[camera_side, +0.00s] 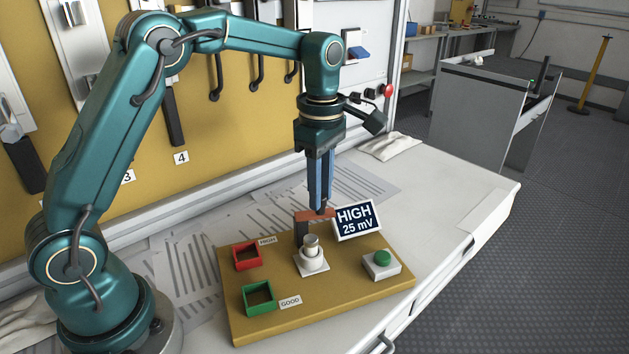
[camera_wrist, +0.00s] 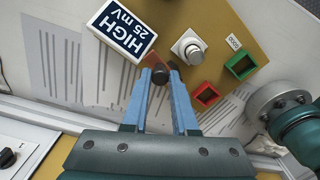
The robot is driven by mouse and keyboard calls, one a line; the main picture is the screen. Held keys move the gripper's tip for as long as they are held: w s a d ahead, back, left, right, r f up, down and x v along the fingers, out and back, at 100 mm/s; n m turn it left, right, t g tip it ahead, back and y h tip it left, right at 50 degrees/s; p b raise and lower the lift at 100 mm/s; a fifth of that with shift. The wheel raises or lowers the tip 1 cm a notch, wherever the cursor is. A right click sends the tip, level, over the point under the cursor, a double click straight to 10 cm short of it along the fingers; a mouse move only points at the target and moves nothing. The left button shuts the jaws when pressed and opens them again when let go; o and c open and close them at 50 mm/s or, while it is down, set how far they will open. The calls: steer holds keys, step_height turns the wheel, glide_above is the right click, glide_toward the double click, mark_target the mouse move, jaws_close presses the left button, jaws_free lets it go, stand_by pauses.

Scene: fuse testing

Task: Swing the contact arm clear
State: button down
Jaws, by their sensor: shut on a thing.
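The contact arm (camera_side: 303,216) is an orange-brown bar on top of a dark post (camera_side: 301,234) on the tan board. My gripper (camera_side: 319,207) points straight down with its blue fingers at the bar, shut on it. In the wrist view a dark round piece and part of the brownish bar (camera_wrist: 157,60) show between the blue fingertips (camera_wrist: 159,80). A pale cylindrical fuse (camera_side: 311,243) stands upright in a white holder (camera_side: 313,262) beside the post. In the wrist view its top (camera_wrist: 192,50) is uncovered, and the bar appears to one side of it.
A display (camera_side: 354,219) reading HIGH 25 mV stands behind the fuse. A green button (camera_side: 382,258) is at right. A red bin (camera_side: 247,257) and a green bin (camera_side: 259,298), both seemingly empty, are at left. The board's front (camera_side: 330,305) is clear.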

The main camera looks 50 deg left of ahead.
steer(key=shift+w+a+n, duration=0.1)
steer(key=shift+a+n, duration=0.2)
steer(key=shift+n, duration=0.7)
steer(key=c, duration=0.7)
jaws_free()
steer(key=shift+r, duration=2.6)
